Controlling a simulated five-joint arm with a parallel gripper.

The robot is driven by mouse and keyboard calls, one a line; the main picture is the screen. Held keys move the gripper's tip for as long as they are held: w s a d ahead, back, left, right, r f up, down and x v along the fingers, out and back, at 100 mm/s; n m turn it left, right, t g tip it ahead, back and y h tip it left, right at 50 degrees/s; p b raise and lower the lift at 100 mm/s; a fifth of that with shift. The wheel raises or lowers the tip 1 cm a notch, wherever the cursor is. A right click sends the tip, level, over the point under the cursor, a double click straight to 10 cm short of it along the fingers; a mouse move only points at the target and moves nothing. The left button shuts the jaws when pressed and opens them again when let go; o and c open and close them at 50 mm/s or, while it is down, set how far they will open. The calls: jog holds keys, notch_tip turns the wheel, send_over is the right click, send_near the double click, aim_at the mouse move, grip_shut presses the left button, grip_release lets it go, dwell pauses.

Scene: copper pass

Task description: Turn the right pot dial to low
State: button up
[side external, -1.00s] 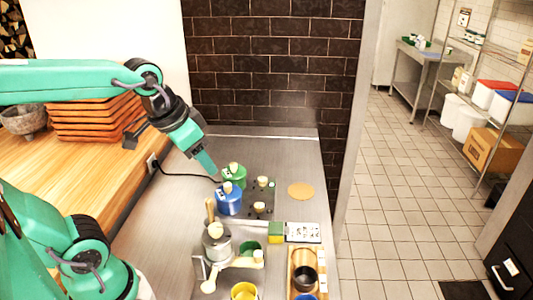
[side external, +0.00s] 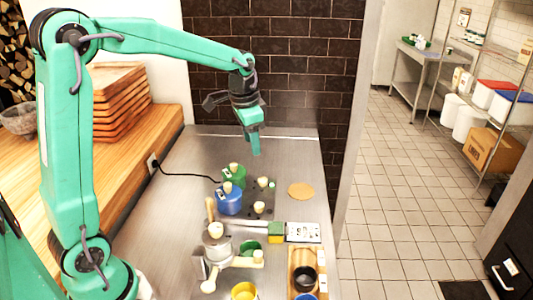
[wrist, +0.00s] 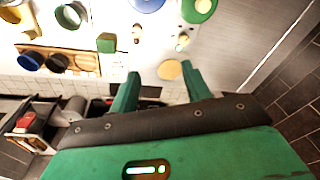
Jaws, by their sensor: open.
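A dark panel beside two lidded pots carries two cream dials. One dial (side external: 263,182) is beside the green pot (side external: 234,179) and the other dial (side external: 260,206) is beside the blue pot (side external: 229,201). The dials also show in the wrist view, near the green pot (wrist: 182,42) and near the blue pot (wrist: 137,34). Which way each dial points is too small to tell. My gripper (side external: 256,151) hangs above the counter behind the dials, pointing down and touching nothing. In the wrist view, its fingers (wrist: 161,85) are apart and empty.
A tan disc (side external: 301,191) lies right of the panel. A yellow-green sponge (side external: 276,233), a printed card (side external: 303,233) and a wooden tray with cups (side external: 293,262) are nearer. A grinder-like device (side external: 216,245) stands front left. The back counter is clear.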

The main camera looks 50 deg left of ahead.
jog(key=m+g, duration=0.2)
send_over(263, 179)
notch_tip(263, 179, down, 10)
jog(key=shift+a+f, duration=0.15)
jog(key=shift+f, duration=0.05)
jog(key=shift+f, duration=3.9)
jog(key=c, duration=1)
